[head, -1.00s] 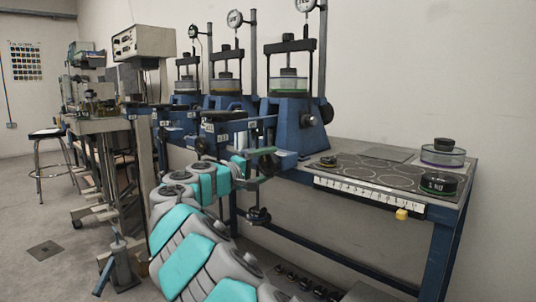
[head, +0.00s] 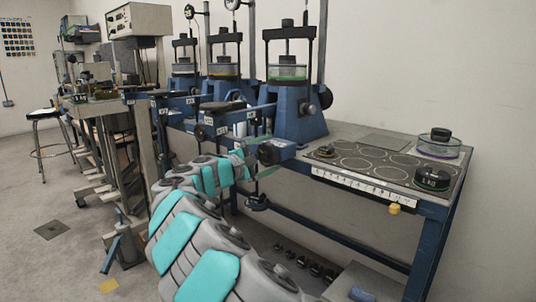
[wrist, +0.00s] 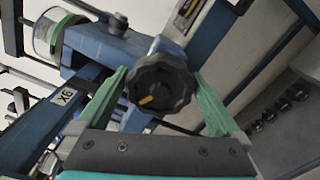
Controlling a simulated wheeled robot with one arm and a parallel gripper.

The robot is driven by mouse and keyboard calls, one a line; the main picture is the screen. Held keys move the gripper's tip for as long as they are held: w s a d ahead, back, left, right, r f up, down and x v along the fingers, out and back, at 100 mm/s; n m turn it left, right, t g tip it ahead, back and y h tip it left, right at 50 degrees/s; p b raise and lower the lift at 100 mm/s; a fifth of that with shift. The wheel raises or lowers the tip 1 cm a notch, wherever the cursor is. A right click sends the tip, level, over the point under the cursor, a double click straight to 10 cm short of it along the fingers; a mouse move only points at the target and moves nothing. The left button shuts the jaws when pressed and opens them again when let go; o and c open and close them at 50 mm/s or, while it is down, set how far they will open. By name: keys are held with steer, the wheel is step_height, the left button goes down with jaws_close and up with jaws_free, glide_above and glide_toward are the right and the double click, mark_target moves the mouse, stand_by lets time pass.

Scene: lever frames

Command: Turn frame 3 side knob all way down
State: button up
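Three blue lever frames stand in a row in the head view; the nearest (head: 296,122) is the largest. A black lobed knob (wrist: 162,85) with a yellow mark is in the middle of the wrist view. In the head view it appears as a dark knob (head: 268,153) low at the nearest frame's front. My gripper (wrist: 160,76) is open, with one green finger on each side of this knob. I cannot tell whether the fingers touch it. A second black knob (wrist: 118,22) is beyond it in the wrist view. Another knob (head: 325,97) is on the nearest frame's right side.
A blue table at right carries a disc plate (head: 370,168), a black weight (head: 433,178) and a clear dish (head: 441,150). A yellow block (head: 394,209) hangs at its front edge. Another dark knob (head: 258,202) is below the table edge. Several dark weights (head: 302,262) lie on the floor.

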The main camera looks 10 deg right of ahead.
steer(key=shift+a, duration=0.1)
steer(key=shift+s+a, duration=0.35)
steer(key=shift+a, duration=0.15)
steer(key=shift+v, duration=2.5)
